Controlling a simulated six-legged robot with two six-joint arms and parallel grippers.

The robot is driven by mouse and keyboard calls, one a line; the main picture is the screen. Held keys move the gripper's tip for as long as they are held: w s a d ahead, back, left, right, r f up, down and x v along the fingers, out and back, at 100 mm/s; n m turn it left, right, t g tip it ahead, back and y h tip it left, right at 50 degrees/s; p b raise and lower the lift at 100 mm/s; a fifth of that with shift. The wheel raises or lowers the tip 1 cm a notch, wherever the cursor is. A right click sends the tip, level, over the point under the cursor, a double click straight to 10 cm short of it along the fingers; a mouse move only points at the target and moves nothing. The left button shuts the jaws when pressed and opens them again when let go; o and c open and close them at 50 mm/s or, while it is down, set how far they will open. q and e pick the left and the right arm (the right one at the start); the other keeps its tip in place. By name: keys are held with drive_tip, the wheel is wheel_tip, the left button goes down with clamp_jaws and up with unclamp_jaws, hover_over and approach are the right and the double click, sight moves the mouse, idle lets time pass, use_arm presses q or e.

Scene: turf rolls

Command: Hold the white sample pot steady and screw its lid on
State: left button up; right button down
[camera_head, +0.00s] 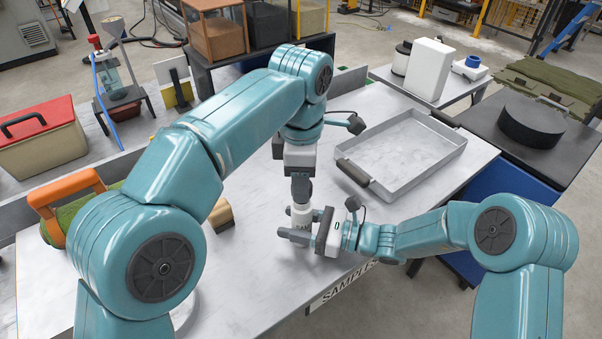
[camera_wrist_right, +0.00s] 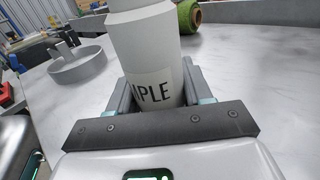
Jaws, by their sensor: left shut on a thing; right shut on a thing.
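The white sample pot (camera_head: 300,214) stands near the front edge of the light metal table in the head view. My right gripper (camera_head: 310,236) is shut around its lower body from the right.
A shallow grey tray (camera_head: 405,178) with a dark handle lies right of the grippers. An orange-handled tool (camera_head: 66,190) lies at the left. A round grey dish (camera_wrist_right: 78,70) and a green roll (camera_wrist_right: 188,17) show in the wrist view.

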idle(0.4)
use_arm(q)
drive_tip(key=shift+f, duration=0.9)
drive_tip(key=shift+f, duration=0.55)
